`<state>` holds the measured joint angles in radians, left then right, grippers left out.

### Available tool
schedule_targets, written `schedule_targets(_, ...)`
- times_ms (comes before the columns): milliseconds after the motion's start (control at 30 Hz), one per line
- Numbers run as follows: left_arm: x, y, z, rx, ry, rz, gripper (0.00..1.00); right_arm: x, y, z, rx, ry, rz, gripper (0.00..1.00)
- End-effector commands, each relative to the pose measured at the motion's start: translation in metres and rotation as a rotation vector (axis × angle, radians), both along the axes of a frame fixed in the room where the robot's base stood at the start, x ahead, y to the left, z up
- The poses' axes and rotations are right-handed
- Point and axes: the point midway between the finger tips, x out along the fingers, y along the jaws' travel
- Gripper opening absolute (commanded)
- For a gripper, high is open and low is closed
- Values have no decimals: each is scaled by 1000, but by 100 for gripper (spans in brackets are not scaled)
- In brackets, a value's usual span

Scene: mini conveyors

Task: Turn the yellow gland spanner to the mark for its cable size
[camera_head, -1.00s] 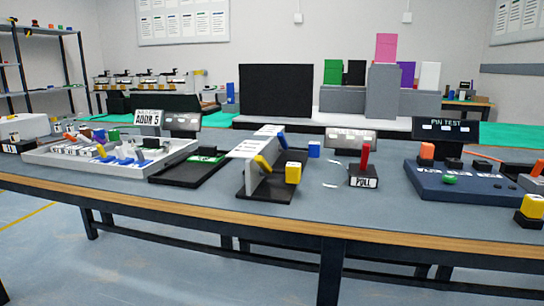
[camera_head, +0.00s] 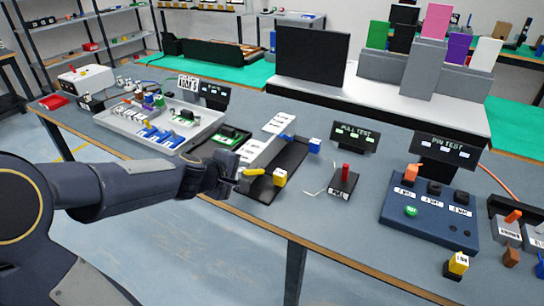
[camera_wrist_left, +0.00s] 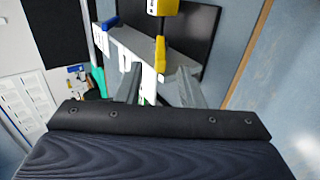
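The yellow gland spanner (camera_head: 253,172) sits on a black fixture (camera_head: 284,176) with a white marked strip (camera_head: 262,141). It also shows in the left wrist view (camera_wrist_left: 160,52). A yellow block (camera_head: 280,177) with a white label is just right of it. My left gripper (camera_head: 239,180) is at the fixture's near left side, by the spanner's end. In the left wrist view its fingers (camera_wrist_left: 160,80) are spread, with the spanner's end between or just beyond them; I cannot tell how deep. A gap shows on both sides. The strip's marks are too small to read. My right gripper is out of view.
A blue spanner (camera_head: 287,138) and blue block (camera_head: 315,145) are at the fixture's far end. A grey parts tray (camera_head: 187,142) stands left. A red-lever pull tester (camera_head: 344,182) and a blue pin-test panel (camera_head: 428,215) stand right.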

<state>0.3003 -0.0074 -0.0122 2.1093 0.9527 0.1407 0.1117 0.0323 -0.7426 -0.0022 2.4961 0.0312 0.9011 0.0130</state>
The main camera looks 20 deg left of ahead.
Motion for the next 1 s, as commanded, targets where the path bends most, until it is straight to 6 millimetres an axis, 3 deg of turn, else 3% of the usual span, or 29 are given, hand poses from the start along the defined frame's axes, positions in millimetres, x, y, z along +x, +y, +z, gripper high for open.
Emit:
schedule_targets(500, 56, -4, -44, -2, 2, 0, 35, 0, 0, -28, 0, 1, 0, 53)
schedule_targets(867, 62, -5, -46, -2, 0, 1, 35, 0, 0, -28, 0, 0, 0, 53)
schedule_targets(1000, 62, -5, -46, -1, 1, 1, 20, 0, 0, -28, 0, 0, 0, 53)
